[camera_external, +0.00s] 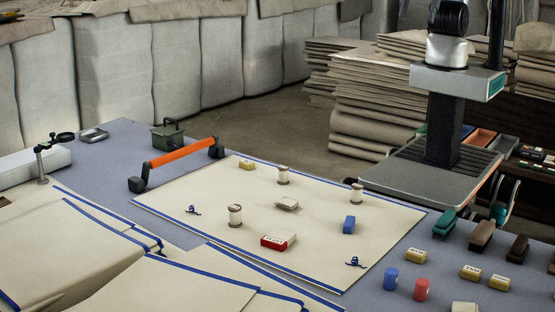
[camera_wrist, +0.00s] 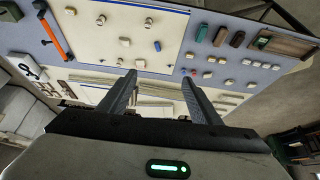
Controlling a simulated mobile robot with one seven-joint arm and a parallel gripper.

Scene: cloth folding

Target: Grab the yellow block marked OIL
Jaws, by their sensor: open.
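Several small yellow blocks are in view. In the external view one lies near the far corner of the cream mat (camera_external: 247,165). Others lie on the blue-grey table to the right: one yellow block (camera_external: 416,256), a second yellow block (camera_external: 470,272) and a third yellow block (camera_external: 499,282). They bear dark marks, too small to read surely, so I cannot tell which says OIL. My gripper (camera_wrist: 160,80) shows in the wrist view, open and empty, its fingers apart and well away from the blocks. It is not visible in the external view.
The mat (camera_external: 330,195) holds spools, a blue block (camera_external: 348,225) and a red-and-white block (camera_external: 278,242). Blue (camera_external: 391,278) and red (camera_external: 421,289) cylinders and a teal brush-like piece (camera_external: 444,223) lie to its right. An orange-handled bar (camera_external: 182,153) stands at the left.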

